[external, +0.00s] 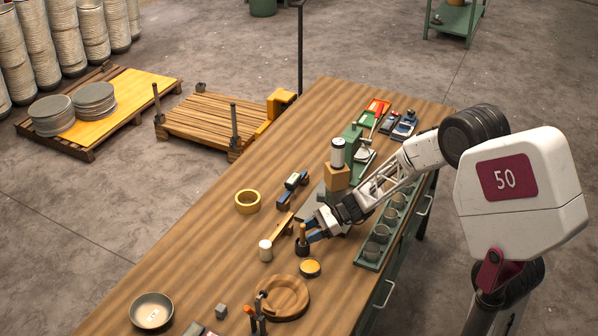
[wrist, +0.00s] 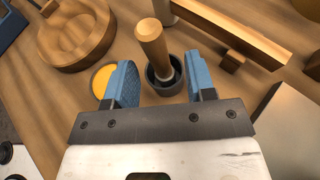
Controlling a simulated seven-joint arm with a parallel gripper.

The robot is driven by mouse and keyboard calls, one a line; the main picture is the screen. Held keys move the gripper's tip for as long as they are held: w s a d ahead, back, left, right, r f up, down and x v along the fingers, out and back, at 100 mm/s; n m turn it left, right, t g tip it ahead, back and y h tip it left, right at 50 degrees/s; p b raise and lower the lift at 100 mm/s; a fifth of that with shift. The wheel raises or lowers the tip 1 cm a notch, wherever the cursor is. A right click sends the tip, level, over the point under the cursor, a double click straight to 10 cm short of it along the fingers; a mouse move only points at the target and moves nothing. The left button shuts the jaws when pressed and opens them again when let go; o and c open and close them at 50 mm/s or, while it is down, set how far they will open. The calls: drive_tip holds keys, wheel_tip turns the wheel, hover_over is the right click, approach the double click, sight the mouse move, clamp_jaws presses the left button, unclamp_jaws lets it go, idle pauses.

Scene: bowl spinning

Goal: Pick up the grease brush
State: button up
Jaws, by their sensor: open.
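The grease brush (external: 302,232) has a wooden handle and stands in a small dark cup (external: 302,249) on the workbench. In the wrist view the brush handle (wrist: 152,40) leans slightly left, with its lower end in the dark cup (wrist: 166,80). My gripper (external: 314,230) is low over the bench, just right of the brush. Its blue fingers are open, and in the wrist view the gripper (wrist: 160,65) has the brush and cup showing between the fingers, with visible gaps on both sides. The brush's bristles are hidden in the cup.
A tin of yellow grease (external: 310,267) sits near the cup, partly behind the left finger in the wrist view. A round wooden piece (external: 287,296), a white cylinder (external: 265,250) and a wooden bar (external: 285,224) lie nearby. A green tray of cups (external: 368,253) lines the right edge.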

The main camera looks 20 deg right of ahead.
sight(302, 238)
drive_tip(key=shift+x, duration=1.4)
clamp_jaws()
